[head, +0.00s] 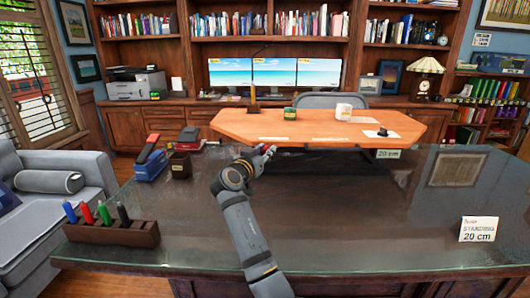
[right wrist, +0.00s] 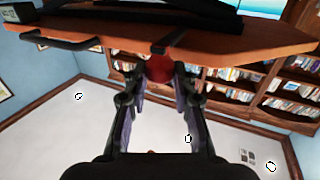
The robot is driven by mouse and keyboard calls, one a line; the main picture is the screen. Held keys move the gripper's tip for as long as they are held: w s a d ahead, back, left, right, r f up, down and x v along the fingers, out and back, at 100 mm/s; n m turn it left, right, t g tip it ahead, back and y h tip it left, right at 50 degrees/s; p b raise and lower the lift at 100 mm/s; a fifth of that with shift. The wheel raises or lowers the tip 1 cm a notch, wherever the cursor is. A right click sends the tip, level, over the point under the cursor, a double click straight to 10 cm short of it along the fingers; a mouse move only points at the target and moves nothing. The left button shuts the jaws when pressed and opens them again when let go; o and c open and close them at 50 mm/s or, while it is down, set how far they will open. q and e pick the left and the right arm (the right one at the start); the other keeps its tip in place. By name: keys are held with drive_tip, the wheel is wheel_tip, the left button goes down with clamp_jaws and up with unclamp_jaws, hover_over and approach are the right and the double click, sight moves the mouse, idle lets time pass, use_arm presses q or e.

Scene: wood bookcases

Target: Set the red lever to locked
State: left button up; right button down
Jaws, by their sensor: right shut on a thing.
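The red lever's round knob (right wrist: 160,68) shows in the right wrist view, just at the edge of the orange wooden desktop (right wrist: 235,45). A short dark stem joins it to the desktop. My right gripper (right wrist: 160,78) is shut on the knob, one finger on each side. I cannot read a locked mark or tell the lever's setting. My left gripper is in neither view.
A dark glass-topped desk (head: 340,220) fills the foreground, with a marker rack (head: 112,232), a blue stapler-like item (head: 150,165) and a "STANDING 20 cm" card (head: 478,229). A "20 cm" tag (head: 388,154) hangs by the orange desktop.

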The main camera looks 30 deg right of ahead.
drive_tip(key=c, duration=1.1)
unclamp_jaws()
drive_tip(key=shift+w, duration=0.1)
drive_tip(key=shift+o, duration=0.2)
wheel_tip(320, 180, up, 10)
